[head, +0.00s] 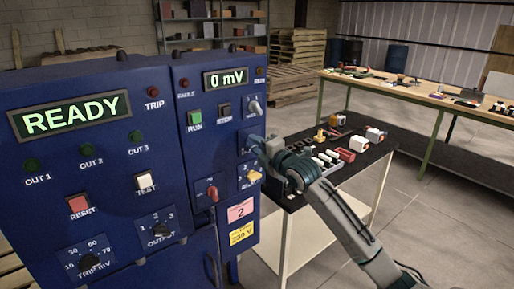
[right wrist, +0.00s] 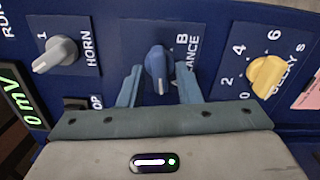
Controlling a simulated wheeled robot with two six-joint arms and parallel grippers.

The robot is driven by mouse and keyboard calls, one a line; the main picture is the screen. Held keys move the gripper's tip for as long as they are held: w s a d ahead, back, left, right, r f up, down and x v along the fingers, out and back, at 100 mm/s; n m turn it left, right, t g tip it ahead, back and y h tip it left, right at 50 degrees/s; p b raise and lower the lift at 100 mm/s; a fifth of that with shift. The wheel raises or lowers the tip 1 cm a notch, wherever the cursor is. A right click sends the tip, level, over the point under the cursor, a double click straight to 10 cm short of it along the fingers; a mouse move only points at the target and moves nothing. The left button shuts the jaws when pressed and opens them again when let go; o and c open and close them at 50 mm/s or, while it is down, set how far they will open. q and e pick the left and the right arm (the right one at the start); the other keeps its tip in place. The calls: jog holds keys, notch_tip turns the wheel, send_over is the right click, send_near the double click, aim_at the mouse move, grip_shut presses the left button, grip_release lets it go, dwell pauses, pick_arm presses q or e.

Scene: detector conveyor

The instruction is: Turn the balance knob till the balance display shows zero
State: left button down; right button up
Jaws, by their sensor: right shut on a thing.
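The balance display (head: 226,79) on the blue panel reads "0 mV", and its edge also shows in the right wrist view (right wrist: 20,98). The blue balance knob (right wrist: 158,62) sits on its label plate between the horn knob and the delay knob. My right gripper (right wrist: 159,85) is shut on the balance knob, one finger on each side. In the head view my right gripper (head: 258,147) reaches the panel from the right and hides the balance knob. My left gripper is not in view.
The grey horn knob (head: 254,107) is above my gripper and the yellow delay knob (head: 252,177) below it, both close. A red knob (head: 212,193) sits lower left. The large display (head: 70,114) reads "READY". A black-topped table (head: 376,150) with parts stands to the right.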

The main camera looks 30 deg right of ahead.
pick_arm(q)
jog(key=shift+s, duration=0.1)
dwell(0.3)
pick_arm(e)
jog(key=o, duration=0.6)
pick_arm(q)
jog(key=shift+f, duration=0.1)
